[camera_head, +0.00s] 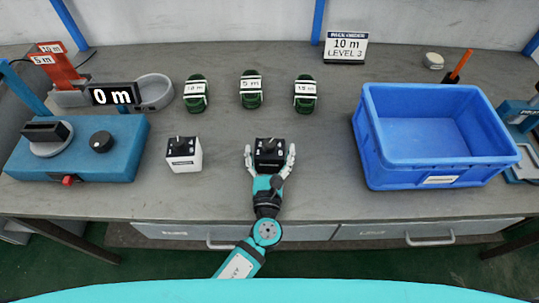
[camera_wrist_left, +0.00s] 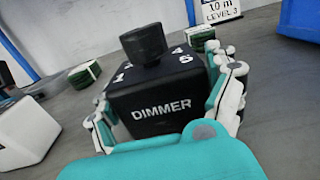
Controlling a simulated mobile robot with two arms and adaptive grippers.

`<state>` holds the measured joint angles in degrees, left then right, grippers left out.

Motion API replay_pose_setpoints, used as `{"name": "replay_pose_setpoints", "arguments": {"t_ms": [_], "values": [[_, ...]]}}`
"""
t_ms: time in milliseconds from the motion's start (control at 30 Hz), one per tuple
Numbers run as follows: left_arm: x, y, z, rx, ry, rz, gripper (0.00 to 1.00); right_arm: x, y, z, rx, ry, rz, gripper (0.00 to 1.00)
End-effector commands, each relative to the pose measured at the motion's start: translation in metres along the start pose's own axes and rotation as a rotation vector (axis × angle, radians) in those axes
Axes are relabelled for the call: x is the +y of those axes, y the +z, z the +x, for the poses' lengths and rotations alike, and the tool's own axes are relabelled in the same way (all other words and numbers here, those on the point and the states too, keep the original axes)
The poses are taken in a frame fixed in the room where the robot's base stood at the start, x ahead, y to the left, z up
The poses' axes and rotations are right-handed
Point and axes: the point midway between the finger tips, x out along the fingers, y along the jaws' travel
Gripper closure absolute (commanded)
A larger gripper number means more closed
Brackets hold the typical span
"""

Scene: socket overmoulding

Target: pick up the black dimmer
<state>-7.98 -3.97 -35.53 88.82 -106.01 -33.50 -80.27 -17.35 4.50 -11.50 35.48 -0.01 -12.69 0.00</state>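The black dimmer (camera_head: 270,153) is a dark cube with a round knob on top, upright on the grey table in the head view. In the left wrist view the dimmer (camera_wrist_left: 158,100) fills the middle, its "DIMMER" label facing me. My left gripper (camera_head: 270,150) has one finger on each side of it. The fingers look open, close beside its side faces, with a narrow gap in the head view. The palm hides the dimmer's lower front in the left wrist view (camera_wrist_left: 165,105). My right gripper is not in view.
A white cube with a dark top (camera_head: 184,154) stands to the left. Several green cable coils (camera_head: 251,89) lie behind. A blue crate (camera_head: 372,150) is at the right. A blue measuring device (camera_head: 125,150) with a "0 m" display (camera_head: 112,95) is at the left. A "10 m LEVEL 3" sign (camera_head: 346,47) stands at the back.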

Motion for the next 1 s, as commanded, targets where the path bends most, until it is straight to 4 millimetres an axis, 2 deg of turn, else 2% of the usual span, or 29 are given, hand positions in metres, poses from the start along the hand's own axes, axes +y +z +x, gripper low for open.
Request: {"name": "replay_pose_setpoints", "arguments": {"t_ms": [33, 233, 767, 1000], "values": [[0.0, 0.0, 0.0, 0.0, 0.0, 0.0, 0.27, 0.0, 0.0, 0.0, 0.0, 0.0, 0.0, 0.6], [0.0, 0.0, 0.0, 0.0, 0.0, 0.0, 0.52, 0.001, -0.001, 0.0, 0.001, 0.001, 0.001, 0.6], [0.0, 0.0, 0.0, 0.0, 0.0, 0.0, 0.55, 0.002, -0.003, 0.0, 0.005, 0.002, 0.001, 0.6], [0.0, 0.013, 0.0, -0.001, 0.002, -0.003, 0.55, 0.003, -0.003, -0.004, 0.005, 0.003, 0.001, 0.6]]}}
